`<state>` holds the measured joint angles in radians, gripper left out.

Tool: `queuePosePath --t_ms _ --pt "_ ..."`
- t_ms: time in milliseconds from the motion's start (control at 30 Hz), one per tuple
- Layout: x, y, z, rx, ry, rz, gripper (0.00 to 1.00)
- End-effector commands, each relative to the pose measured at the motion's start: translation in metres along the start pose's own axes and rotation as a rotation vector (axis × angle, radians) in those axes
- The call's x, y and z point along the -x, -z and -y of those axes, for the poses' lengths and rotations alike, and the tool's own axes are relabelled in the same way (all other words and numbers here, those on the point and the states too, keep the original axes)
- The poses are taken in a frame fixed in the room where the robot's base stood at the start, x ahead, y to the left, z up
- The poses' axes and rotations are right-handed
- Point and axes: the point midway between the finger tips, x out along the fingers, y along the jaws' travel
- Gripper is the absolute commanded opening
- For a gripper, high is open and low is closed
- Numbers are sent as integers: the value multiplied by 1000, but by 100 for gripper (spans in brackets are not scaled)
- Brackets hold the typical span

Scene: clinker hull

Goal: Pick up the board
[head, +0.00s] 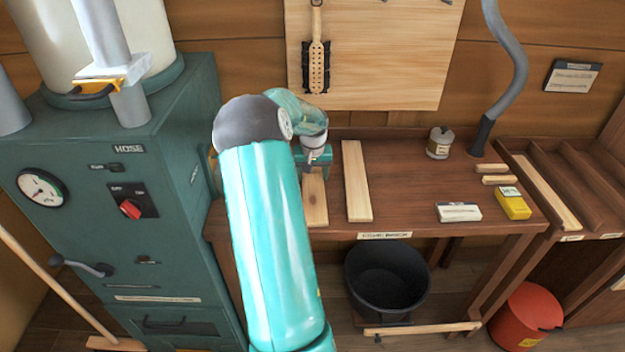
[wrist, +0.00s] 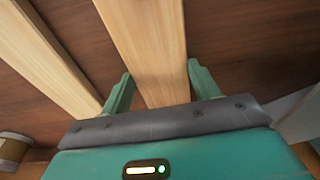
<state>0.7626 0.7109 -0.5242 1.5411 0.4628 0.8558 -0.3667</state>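A pale wooden board (head: 316,203) lies flat on the brown workbench (head: 410,185), partly hidden behind my arm in the head view. My gripper (head: 316,160) is over its far end, pointing down. In the wrist view my gripper (wrist: 159,72) is open, one finger on each side of the board (wrist: 150,40). The fingertips look close to its long edges; I cannot tell whether they touch it. A second pale board (head: 357,180) lies to the right, apart from the first; it also shows in the wrist view (wrist: 45,55).
A small can (head: 439,143), a white box (head: 458,212) and a yellow box (head: 513,204) stand on the bench's right side. A green cabinet (head: 110,200) is close on the left. A black bucket (head: 388,285) is below the bench.

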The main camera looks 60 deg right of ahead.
Motion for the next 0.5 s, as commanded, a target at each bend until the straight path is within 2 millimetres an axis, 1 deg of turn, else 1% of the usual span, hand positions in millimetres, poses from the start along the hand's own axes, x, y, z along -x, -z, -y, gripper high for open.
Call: queuePosePath --t_ms 33,100,133,367,500 --pt "0 0 0 0 0 0 50" --pt "0 0 0 0 0 0 36" --pt "0 0 0 0 0 -1 33" --pt "1 0 0 0 0 -1 33" --pt "7 2 0 0 1 -2 33"
